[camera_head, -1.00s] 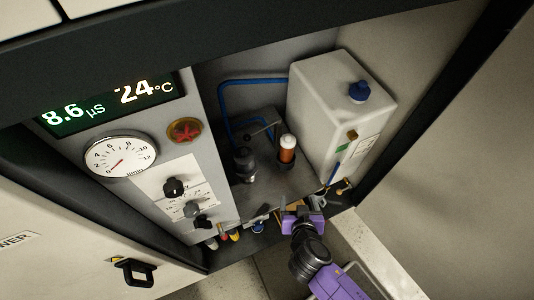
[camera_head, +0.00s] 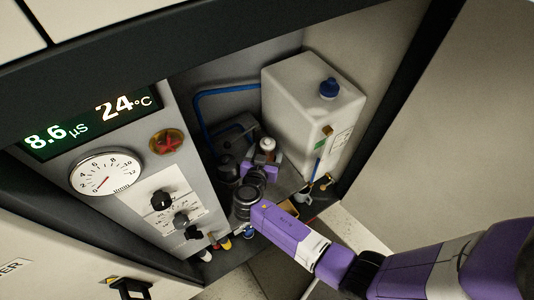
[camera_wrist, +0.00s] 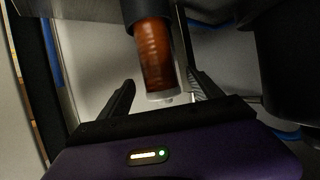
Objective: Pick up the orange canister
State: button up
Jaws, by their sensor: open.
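The orange canister (camera_wrist: 154,55) has an orange-brown ribbed body, a pale end cap and a dark collar at its other end. In the wrist view it lies between the two fingers of my gripper (camera_wrist: 157,95), which are open and apart on either side of it. In the head view my purple gripper (camera_head: 262,165) is at the canister inside the cabinet. Only the canister's white top (camera_head: 267,144) shows clearly there; my gripper and wrist hide most of its body.
A white tank (camera_head: 300,100) with a blue cap stands just right of the canister. Dark pump parts (camera_head: 228,168) and a blue hose (camera_head: 222,91) are to the left. The panel with knobs (camera_head: 172,208) and a gauge (camera_head: 106,171) bounds the left side.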

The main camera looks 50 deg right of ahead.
jog(key=shift+x, duration=1.4)
jog(key=shift+c, duration=0.4)
grip_shut()
